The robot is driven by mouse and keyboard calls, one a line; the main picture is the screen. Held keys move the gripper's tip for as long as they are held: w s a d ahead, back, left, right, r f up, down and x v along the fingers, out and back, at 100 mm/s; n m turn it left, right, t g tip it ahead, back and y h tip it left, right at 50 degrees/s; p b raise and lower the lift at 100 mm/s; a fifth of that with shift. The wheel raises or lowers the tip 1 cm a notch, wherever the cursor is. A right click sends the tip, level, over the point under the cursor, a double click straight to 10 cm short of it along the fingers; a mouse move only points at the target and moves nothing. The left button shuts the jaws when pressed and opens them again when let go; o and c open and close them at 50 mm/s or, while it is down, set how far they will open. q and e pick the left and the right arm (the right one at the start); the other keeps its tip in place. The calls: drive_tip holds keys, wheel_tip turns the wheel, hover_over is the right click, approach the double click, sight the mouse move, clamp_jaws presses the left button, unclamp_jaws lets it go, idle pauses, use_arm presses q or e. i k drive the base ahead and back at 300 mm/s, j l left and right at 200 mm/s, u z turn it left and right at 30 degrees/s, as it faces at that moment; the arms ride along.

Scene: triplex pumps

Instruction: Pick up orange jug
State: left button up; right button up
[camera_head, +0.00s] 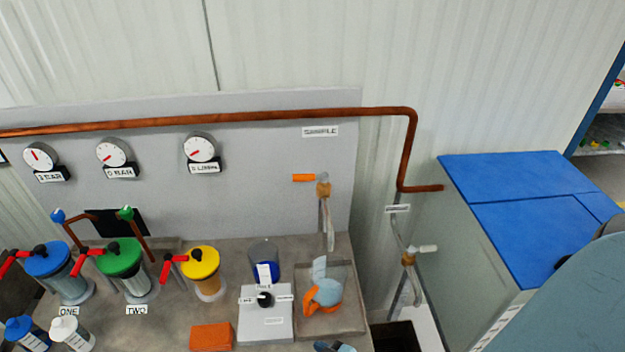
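An orange and light-blue jug-like object (323,295) is in the grey tray (340,327) on the bench, below the sample tap. It is the only jug-like orange thing I see. Its orange part is on its left and lower side, and a pale blue piece stands up above it. A small dark and blue part (335,347) pokes in at the bottom edge, below the tray and apart from the jug. It may be the tip of my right gripper; its fingers are cut off by the frame. My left gripper does not show.
A white control box with a black knob (265,300) and a blue-filled clear beaker (264,262) stand left of the tray. An orange block (211,337) lies farther left. The sample tap (323,188) hangs above the tray. A blue-topped cabinet (530,215) stands at right.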

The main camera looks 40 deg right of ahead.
sight(328, 275)
drive_tip(key=k+z, duration=0.1)
drive_tip(key=z, duration=0.6)
drive_tip(key=k+l+z, duration=0.15)
drive_tip(key=z, duration=0.2)
